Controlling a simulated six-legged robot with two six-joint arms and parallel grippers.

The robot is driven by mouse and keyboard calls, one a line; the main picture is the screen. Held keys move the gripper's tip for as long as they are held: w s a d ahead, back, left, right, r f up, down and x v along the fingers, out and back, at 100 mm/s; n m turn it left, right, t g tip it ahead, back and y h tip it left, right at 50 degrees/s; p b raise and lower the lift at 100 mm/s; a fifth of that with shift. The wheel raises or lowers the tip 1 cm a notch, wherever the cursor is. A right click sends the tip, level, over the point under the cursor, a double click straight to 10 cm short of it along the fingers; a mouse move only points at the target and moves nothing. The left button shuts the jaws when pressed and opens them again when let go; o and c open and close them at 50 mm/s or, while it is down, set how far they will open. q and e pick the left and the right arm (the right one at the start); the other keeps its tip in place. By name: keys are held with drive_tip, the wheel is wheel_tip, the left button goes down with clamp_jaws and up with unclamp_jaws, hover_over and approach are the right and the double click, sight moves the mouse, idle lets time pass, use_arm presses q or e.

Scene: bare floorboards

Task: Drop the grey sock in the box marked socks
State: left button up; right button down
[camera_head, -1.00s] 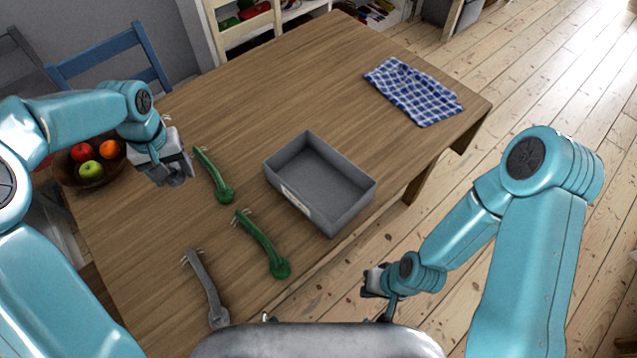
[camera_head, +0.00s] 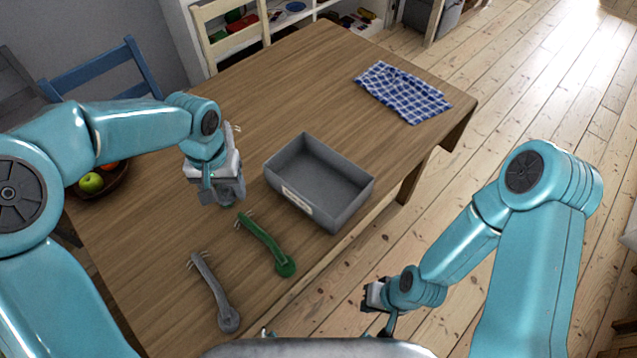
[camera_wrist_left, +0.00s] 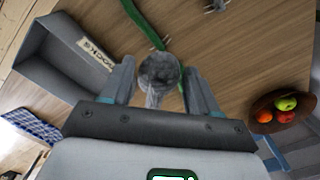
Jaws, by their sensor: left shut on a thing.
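The grey sock (camera_wrist_left: 160,72) is a mottled grey, bunched thing between the fingers of my left gripper (camera_wrist_left: 158,88) in the left wrist view. In the head view my left gripper (camera_head: 228,195) is shut, held above the table left of the box, and hides the sock. The grey open box (camera_head: 340,208) has a pale label on its near side; the wrist view shows the box (camera_wrist_left: 55,68) with the label reading SOCKS. It looks empty. My right gripper (camera_head: 375,296) hangs beyond the table's front edge at the lower right; its jaw opening is unclear.
A fruit bowl (camera_head: 112,188) stands left, partly behind my arm. A checked cloth (camera_head: 402,92) lies far right. The table's far middle is clear.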

use_arm(q)
drive_tip(key=shift+s+a+r, duration=0.1)
drive_tip(key=shift+s+a, duration=0.1)
drive_tip(key=shift+w+d, duration=0.1)
drive_tip(key=shift+w, duration=0.05)
drive_tip(key=shift+n, duration=0.3)
